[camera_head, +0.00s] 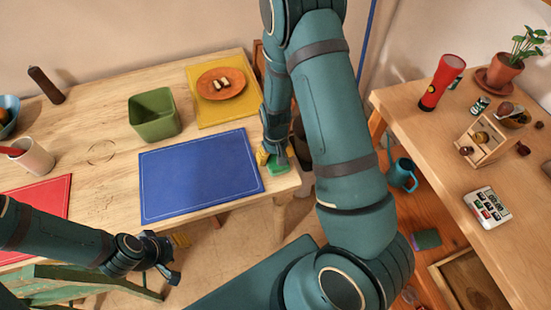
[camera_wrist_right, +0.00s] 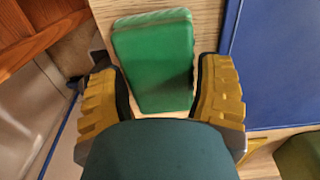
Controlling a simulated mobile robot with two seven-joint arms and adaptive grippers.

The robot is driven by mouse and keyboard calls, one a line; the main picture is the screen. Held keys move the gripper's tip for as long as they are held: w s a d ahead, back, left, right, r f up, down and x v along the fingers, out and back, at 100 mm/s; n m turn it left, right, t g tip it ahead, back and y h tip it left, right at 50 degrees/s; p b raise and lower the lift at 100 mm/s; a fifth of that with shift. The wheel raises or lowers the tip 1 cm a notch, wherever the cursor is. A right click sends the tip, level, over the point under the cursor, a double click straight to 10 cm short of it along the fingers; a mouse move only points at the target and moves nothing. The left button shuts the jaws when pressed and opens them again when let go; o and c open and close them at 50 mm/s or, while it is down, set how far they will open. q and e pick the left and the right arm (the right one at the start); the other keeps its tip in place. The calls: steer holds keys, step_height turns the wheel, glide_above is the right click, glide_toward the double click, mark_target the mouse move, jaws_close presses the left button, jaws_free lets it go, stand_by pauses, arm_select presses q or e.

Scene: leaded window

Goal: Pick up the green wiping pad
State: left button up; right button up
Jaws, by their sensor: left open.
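The green wiping pad (camera_head: 279,168) lies at the right edge of the light wooden table, just right of the blue mat. In the right wrist view the pad (camera_wrist_right: 152,58) lies flat between the yellow ridged fingers. My right gripper (camera_head: 270,158) points down over it and partly hides it in the head view. Its fingers (camera_wrist_right: 160,80) are spread, one on each side of the pad, with narrow gaps visible; I cannot tell whether either touches. My left gripper (camera_head: 168,262) is open and empty, in front of the table's near edge.
The blue mat (camera_head: 200,175) lies beside the pad. A green bin (camera_head: 154,115) and an orange plate (camera_head: 220,83) on a yellow mat stand farther back. A second wooden table (camera_head: 445,130) at right holds a red flashlight (camera_head: 442,82) and a calculator (camera_head: 487,207).

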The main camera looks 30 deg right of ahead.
steer(key=c, duration=0.5)
step_height(320, 180, up, 10)
steer(key=shift+p, duration=1.25)
